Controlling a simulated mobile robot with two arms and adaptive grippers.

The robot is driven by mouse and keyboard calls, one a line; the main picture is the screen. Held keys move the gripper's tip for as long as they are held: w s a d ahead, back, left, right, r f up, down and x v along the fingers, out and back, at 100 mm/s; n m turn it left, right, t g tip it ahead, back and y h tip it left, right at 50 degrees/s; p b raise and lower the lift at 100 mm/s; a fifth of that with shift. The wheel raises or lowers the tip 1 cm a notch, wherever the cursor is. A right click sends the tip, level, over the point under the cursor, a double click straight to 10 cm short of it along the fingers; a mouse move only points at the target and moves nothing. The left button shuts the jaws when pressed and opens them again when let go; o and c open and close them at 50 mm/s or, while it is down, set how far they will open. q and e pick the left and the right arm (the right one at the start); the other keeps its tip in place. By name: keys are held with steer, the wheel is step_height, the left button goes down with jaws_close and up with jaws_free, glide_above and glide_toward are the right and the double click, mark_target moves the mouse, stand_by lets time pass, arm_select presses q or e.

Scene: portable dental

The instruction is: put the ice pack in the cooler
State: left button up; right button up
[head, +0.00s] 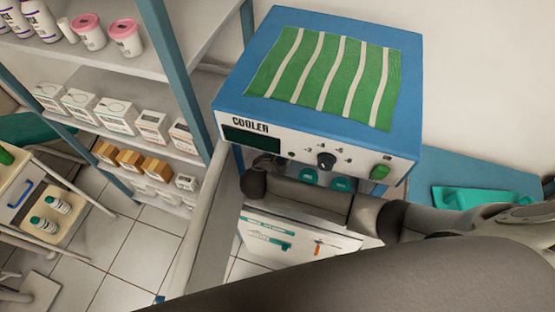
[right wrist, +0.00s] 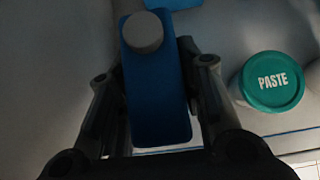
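The cooler (head: 318,145) is a blue and white box with a dark display, a knob and a green switch. A green and white striped cloth covers much of its top. My right arm crosses in front of it, and its hand goes in under the front panel, so the fingers are hidden in the head view. In the right wrist view, a blue ice pack (right wrist: 155,95) with a round grey cap lies between the fingers of my right gripper (right wrist: 155,75). The fingers appear to press both its sides. My left gripper is out of view.
A teal-lidded paste jar (right wrist: 272,82) stands right of the right gripper, and teal lids (head: 340,183) show under the cooler. A shelf rack (head: 150,62) with boxes and tubs stands at left. A blue surface with a teal tray (head: 485,198) is at right.

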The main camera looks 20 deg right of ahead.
steer(key=o, duration=0.3)
steer(key=v, duration=0.7)
steer(key=shift+s+r+b, duration=0.15)
steer(key=shift+r+b, duration=0.1)
steer(key=shift+b, duration=0.1)
steer(key=shift+a, duration=0.1)
stand_by(0.4)
